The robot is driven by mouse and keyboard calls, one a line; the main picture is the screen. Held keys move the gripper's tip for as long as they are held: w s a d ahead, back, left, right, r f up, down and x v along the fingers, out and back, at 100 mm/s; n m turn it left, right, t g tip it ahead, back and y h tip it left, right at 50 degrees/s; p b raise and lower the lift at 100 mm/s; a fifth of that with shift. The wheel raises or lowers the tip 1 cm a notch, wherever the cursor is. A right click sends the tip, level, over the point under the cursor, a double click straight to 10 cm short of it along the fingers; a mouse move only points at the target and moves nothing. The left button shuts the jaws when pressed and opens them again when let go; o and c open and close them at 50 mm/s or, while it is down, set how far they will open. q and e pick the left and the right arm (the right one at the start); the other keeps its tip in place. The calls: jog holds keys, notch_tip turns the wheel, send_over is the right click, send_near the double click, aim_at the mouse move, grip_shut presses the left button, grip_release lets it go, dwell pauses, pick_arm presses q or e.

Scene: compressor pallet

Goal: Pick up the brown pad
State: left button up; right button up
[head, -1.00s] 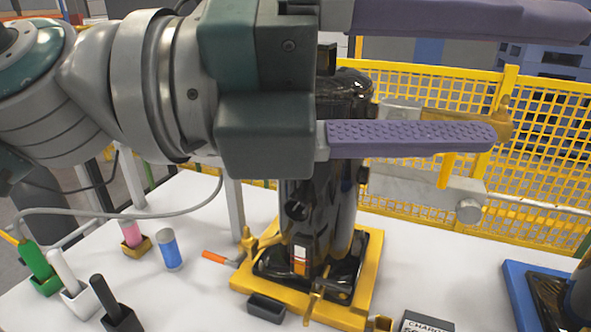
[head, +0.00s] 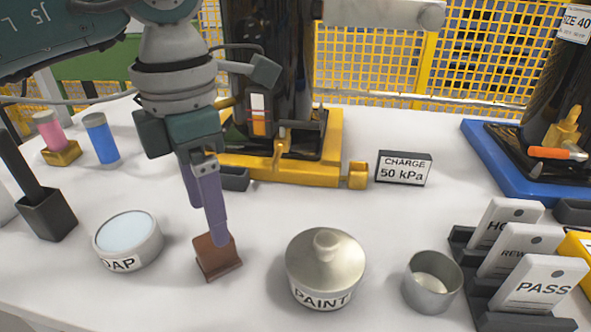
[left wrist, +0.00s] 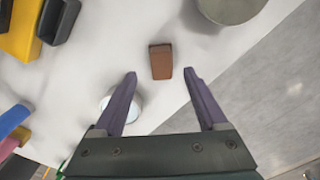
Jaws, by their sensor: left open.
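The brown pad (head: 216,257) is a small block on the white table, between the soap tin (head: 128,241) and the paint tin (head: 325,270). My left gripper (head: 206,224) points down just above and behind the pad, its purple fingers open and empty. In the head view one finger partly covers the pad's top. In the left wrist view the pad (left wrist: 161,61) lies between and just beyond the spread fingertips (left wrist: 159,74). I cannot tell whether a finger touches it. My right gripper is not in view.
The black machine on a yellow base (head: 275,170) stands behind. A charge sign (head: 404,168), an empty metal cup (head: 432,282) and a rack of labelled cards (head: 540,288) are to the right. A black holder (head: 47,213) and a blue cylinder (head: 101,138) are at left.

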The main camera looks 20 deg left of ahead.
aim_at(216, 252)
pick_arm(q)
jog(key=f, duration=0.2)
jog(key=f+b, duration=0.1)
jog(key=f, duration=0.2)
jog(key=shift+w+d+f, duration=0.15)
jog(key=shift+d+f, duration=0.05)
jog(key=shift+f, duration=0.15)
grip_shut()
